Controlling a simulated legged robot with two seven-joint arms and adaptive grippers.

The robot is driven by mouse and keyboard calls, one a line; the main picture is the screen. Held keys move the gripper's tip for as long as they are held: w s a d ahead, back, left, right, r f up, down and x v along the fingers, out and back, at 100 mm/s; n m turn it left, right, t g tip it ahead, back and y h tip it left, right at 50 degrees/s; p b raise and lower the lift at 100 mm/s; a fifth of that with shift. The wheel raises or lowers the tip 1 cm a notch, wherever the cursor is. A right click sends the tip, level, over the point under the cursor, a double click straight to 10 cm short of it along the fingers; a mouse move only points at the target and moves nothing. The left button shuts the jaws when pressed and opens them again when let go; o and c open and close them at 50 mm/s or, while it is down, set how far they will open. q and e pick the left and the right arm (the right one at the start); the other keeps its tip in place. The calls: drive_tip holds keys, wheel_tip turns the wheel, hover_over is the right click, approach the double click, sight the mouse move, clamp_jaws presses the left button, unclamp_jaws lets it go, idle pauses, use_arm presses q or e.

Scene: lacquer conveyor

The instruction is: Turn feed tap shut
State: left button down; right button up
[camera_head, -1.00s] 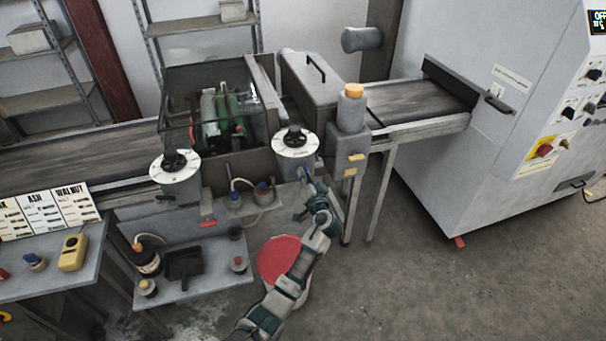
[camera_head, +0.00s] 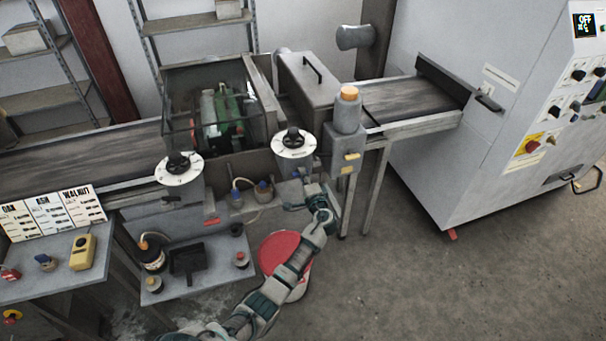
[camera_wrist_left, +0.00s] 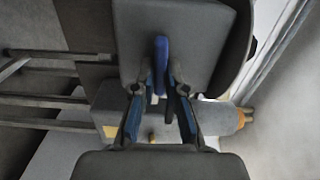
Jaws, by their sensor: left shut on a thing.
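The feed tap has a blue lever (camera_wrist_left: 161,62), seen upright in the left wrist view on the face of a grey box (camera_wrist_left: 190,40). In the head view this box is under the right white dial (camera_head: 293,142). My left gripper (camera_wrist_left: 160,83) is shut on the blue lever, with a blue-lined finger on each side of it. In the head view the left gripper (camera_head: 300,190) is just below that dial, where the lever is small and mostly hidden. My right gripper is not in view.
A grey post with an orange-capped bottle (camera_head: 347,113) stands right of the tap. A red-topped bucket (camera_head: 280,252) is below my arm. A second dial (camera_head: 179,168) is further left. Open floor lies right.

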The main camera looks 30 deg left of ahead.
use_arm(q)
drive_tip(key=shift+m, duration=0.4)
drive_tip(key=c, duration=1.4)
unclamp_jaws()
drive_tip(key=shift+w, duration=0.1)
drive_tip(key=shift+o, duration=1)
drive_tip(key=shift+w+a+f, duration=0.1)
drive_tip(key=shift+f, duration=0.05)
drive_tip(key=v, duration=1.2)
drive_tip(key=shift+a, duration=0.1)
